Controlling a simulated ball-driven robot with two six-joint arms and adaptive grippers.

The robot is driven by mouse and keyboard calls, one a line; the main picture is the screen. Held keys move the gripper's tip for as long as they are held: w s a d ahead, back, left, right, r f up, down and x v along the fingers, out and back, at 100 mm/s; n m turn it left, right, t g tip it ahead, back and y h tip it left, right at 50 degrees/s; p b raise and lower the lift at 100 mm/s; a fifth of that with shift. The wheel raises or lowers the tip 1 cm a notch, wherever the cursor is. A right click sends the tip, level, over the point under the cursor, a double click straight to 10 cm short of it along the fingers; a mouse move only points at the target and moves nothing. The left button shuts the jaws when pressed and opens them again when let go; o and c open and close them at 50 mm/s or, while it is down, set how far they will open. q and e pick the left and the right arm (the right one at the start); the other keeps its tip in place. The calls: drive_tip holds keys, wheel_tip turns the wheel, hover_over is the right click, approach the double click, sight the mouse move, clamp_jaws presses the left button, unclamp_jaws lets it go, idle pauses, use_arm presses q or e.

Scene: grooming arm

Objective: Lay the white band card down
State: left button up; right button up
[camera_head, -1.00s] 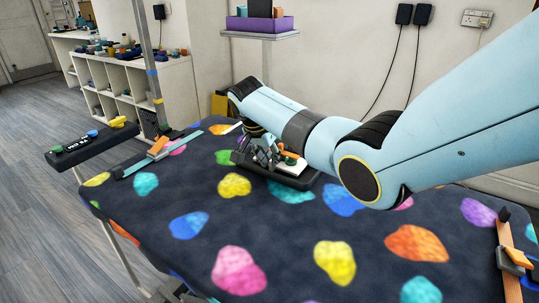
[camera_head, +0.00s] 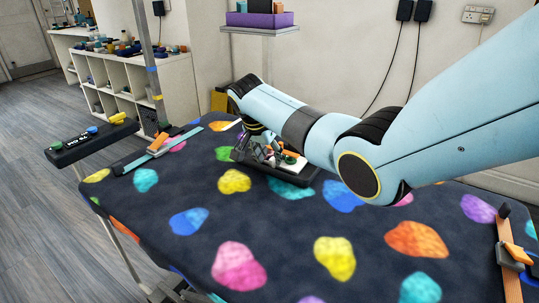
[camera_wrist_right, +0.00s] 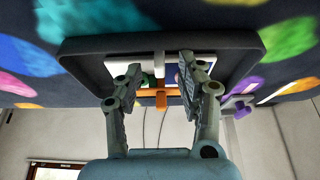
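A white card (camera_head: 288,173) lies in a dark tray (camera_head: 300,185) on the spotted table. In the right wrist view the white card (camera_wrist_right: 118,68) lies flat in the dark tray (camera_wrist_right: 85,47), partly covered by my fingers. Whether it is the band card is unclear. My right gripper (camera_head: 266,157) is low over the tray; in the wrist view its fingers (camera_wrist_right: 160,68) are apart, with nothing visibly clamped. A small orange piece (camera_wrist_right: 160,93) and a green piece show between them. My left gripper is not in view.
A teal strip with an orange piece (camera_head: 158,143) lies at the table's left. A dark side shelf (camera_head: 92,144) stands at the left. The spotted table's front (camera_head: 285,245) is clear.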

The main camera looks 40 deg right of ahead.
drive_tip(key=v, duration=1.2)
idle(0.4)
